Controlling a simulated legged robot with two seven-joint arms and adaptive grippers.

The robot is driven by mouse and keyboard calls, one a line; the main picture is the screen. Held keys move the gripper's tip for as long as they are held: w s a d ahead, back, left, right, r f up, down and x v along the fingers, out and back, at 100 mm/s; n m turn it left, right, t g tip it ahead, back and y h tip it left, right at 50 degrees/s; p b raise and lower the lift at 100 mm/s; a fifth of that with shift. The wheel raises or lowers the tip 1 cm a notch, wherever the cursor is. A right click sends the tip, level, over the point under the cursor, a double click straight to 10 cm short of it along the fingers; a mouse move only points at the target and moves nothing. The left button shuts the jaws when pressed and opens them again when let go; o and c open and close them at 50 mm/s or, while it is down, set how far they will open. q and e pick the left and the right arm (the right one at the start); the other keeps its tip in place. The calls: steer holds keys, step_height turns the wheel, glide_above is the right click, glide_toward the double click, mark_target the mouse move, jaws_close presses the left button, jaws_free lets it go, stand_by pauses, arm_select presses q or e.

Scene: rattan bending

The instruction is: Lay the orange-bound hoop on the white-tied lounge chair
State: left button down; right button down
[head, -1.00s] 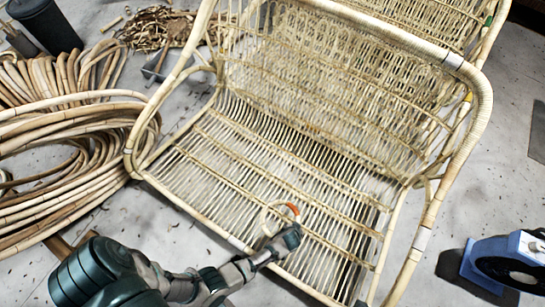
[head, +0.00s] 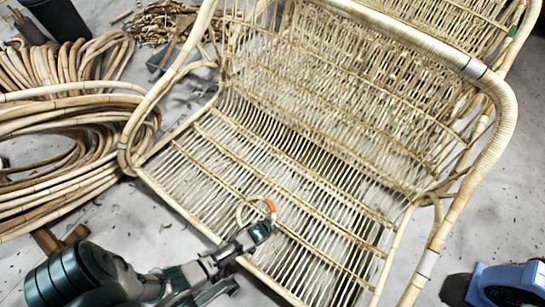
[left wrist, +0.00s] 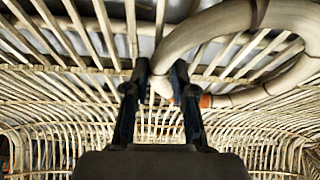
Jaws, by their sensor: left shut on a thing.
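The lounge chair (head: 222,165) is pale woven rattan, with whitish ties on its frame, such as the one on the right front post (head: 427,263). The small rattan hoop (head: 240,212) has an orange binding (head: 269,205) and shows over the front part of the seat slats. My left gripper (head: 262,230) is shut on the hoop near the binding. In the left wrist view the hoop (left wrist: 292,72) curves up and right from between the fingers (left wrist: 162,82), with slats behind it. I cannot tell whether the hoop touches the slats. My right gripper is not in view.
Coiled rattan bundles (head: 75,105) lie on the floor at the left. Another rattan chair (head: 450,20) with a green tie stands behind. A blue machine (head: 505,284) is at the lower right. Scraps and a dark bin (head: 60,18) are at the upper left.

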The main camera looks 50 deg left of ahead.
arm_select(q)
steer(key=c, duration=1.4)
jaws_free()
steer(key=o, duration=0.4)
